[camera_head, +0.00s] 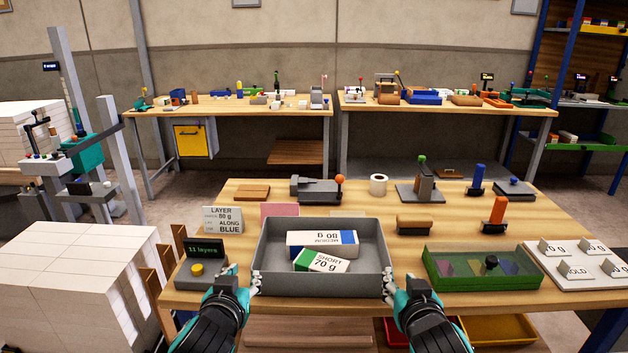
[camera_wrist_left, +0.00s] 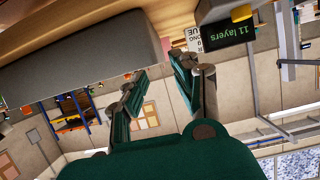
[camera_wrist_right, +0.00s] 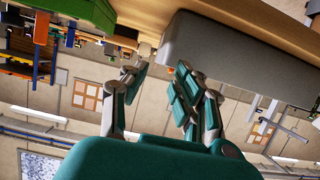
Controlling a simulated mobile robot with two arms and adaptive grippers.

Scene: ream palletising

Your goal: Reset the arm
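My left gripper (camera_head: 243,277) is at the near left corner of a grey tray (camera_head: 320,283) on the wooden table. In the left wrist view its fingers (camera_wrist_left: 158,85) are apart with nothing between them, and the tray wall (camera_wrist_left: 85,62) is just beyond. My right gripper (camera_head: 399,288) is at the tray's near right corner. In the right wrist view its fingers (camera_wrist_right: 158,82) are also apart and empty, near the tray wall (camera_wrist_right: 225,60). I cannot tell whether either gripper touches the tray. Two reams lie in the tray, one blue-ended (camera_head: 322,243) and one green-ended (camera_head: 321,261).
A display reading "11 layers" (camera_head: 204,249) stands left of the tray, with a layer sign (camera_head: 222,219) behind. A green-framed box (camera_head: 482,269) and a white board with weights (camera_head: 580,266) are to the right. White stacks (camera_head: 75,270) stand at far left.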

